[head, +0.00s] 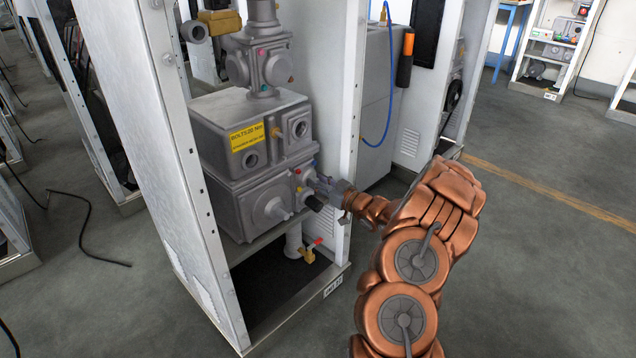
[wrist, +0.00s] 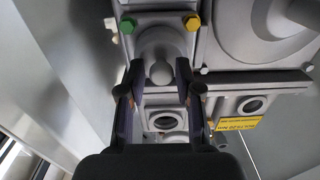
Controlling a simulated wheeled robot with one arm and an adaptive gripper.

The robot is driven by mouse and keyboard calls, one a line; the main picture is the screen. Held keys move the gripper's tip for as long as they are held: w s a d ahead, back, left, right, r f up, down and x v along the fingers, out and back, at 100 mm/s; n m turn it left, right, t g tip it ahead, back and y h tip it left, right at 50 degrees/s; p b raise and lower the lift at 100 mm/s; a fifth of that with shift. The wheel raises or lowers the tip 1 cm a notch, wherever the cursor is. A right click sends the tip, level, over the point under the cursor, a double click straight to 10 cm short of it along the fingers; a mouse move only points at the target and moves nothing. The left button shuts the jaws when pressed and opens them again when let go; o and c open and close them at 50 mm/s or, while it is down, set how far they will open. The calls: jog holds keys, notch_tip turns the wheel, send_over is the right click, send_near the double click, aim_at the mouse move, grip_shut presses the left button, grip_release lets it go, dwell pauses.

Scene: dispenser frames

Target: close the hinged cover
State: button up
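My gripper (head: 326,188) is at the right side of the lower grey dispenser housing (head: 250,200), at a fitting with small coloured bolts. In the wrist view my gripper (wrist: 159,66) is open, its two dark fingers apart. A grey rounded part with a ball-shaped knob (wrist: 161,73) shows between the fingers. I cannot tell whether the fingers touch it. A green bolt (wrist: 127,25) and a yellow bolt (wrist: 193,23) flank the grey part. I cannot make out for certain which part is the hinged cover, or its hinge; my gripper hides part of this area in the head view.
A yellow torque label (head: 246,137) is on the upper housing. The white frame's side panel (head: 165,130) stands left, and a frame post (head: 352,110) stands close behind my gripper. A red-handled valve (head: 309,250) is below. The floor (head: 540,260) at right is clear.

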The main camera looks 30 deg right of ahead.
jog(key=shift+o, duration=0.9)
jog(key=v, duration=1.2)
jog(key=shift+a, duration=0.1)
